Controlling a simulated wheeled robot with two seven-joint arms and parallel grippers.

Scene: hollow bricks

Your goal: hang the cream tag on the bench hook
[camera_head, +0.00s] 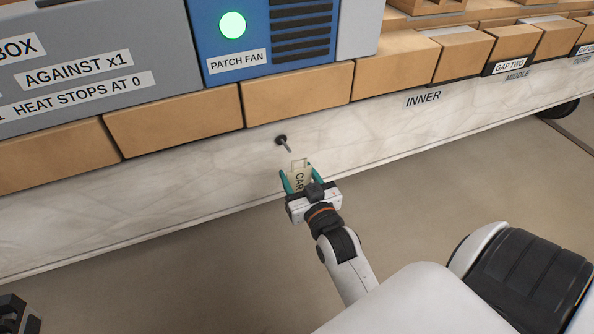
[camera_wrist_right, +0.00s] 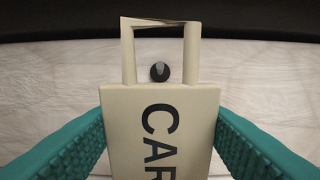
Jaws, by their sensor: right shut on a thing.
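My right gripper (camera_head: 296,180) is shut on the cream tag (camera_head: 300,180), with its teal fingers on either side of the tag. In the right wrist view, the tag (camera_wrist_right: 160,130) shows dark letters "CAR" and an open rectangular loop at its top. The bench hook (camera_head: 286,144) is a thin metal peg on a round dark base on the pale bench front. The tag is just below it in the head view. In the wrist view, the hook (camera_wrist_right: 160,72) shows through the loop opening; I cannot tell whether it passes through.
Tan bricks (camera_head: 175,124) line the bench edge above the hook. A blue patch fan box (camera_head: 262,40) and a grey box (camera_head: 90,60) stand behind them. The bench front (camera_head: 390,140) is bare around the hook, and the floor (camera_head: 150,270) before it is mostly clear.

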